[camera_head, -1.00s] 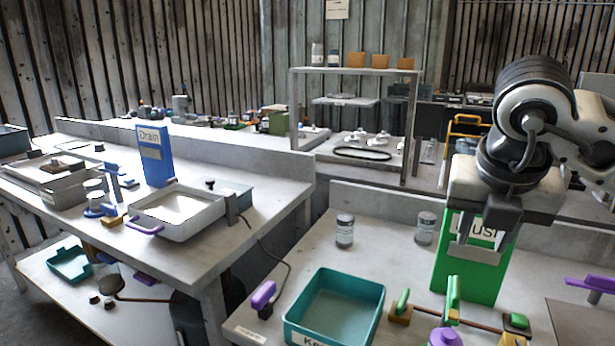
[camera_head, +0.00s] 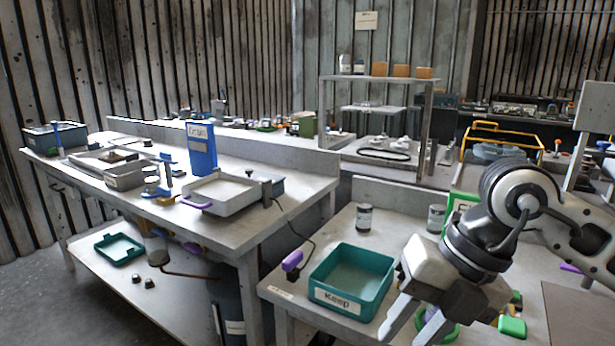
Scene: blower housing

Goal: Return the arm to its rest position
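One arm of mine, my right, comes in from the right edge in the head view. Its gripper (camera_head: 411,318) points down and to the left, over the front of the right-hand table. Its two fingers are spread apart, with nothing seen between them. A teal bin labelled "Keep" (camera_head: 341,300) lies just left of the fingers. The arm and gripper hide most of the green sign (camera_head: 452,212) and the fixture parts behind them. My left gripper does not show.
The right-hand table (camera_head: 330,245) also bears two grey jars, one a jar (camera_head: 364,218) behind the bin. A shelf rack (camera_head: 375,80) stands behind.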

